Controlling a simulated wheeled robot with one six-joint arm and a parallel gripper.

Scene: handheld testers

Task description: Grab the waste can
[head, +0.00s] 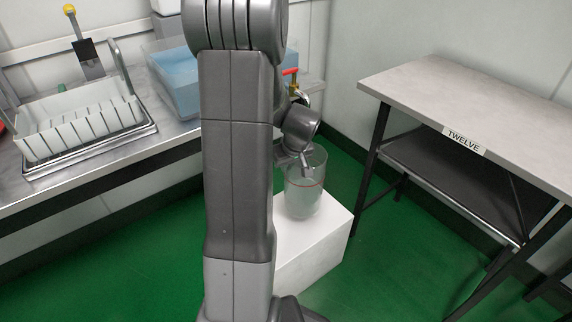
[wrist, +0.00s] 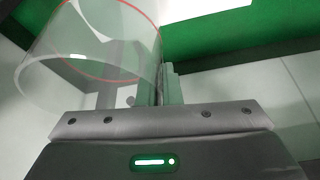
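The waste can is a clear, open-topped cylinder with a red line around it (head: 304,200). It appears upright on a white block (head: 318,250), right of my arm. My gripper (head: 307,170) points down at the can's rim in the head view. In the wrist view, the can (wrist: 60,70) fills the upper left. My gripper's fingers (wrist: 161,90) are close together at the can's wall, with one finger just outside the wall and the other seen blurred through the clear side. They look shut on the wall.
A steel counter (head: 130,152) at left holds a white slotted rack (head: 75,125) and a blue-filled clear tub (head: 172,75). A table labelled TWELVE (head: 450,85) with a lower shelf stands at right. Green floor is clear in front of it. My arm hides the middle.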

